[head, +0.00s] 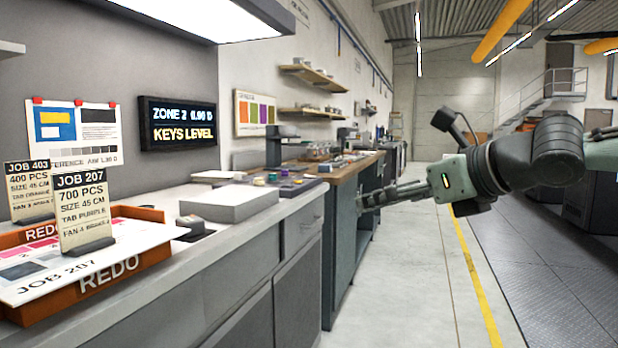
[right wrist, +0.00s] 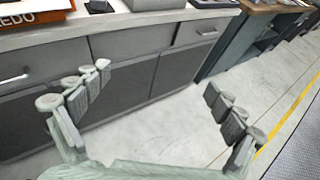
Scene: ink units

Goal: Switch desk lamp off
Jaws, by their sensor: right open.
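A lit white lamp panel (head: 215,15) hangs over the grey counter (head: 190,260) at the top left of the head view. I cannot tell whether it is the desk lamp, and no clear lamp switch shows. A small dark device (head: 192,226) sits on the counter behind the orange tray; its kind is unclear. My right gripper (head: 375,196) reaches in from the right, over the aisle and apart from the counter. Its fingers are spread and empty in the right wrist view (right wrist: 158,78), with cabinet fronts and floor beyond them. My left gripper is not in view.
An orange REDO tray (head: 135,262) with a JOB 207 card (head: 85,210) stands at the counter's near end. A white box (head: 228,205) lies behind it. A wood-topped bench (head: 345,170) continues beyond. The aisle floor (head: 410,280) is clear.

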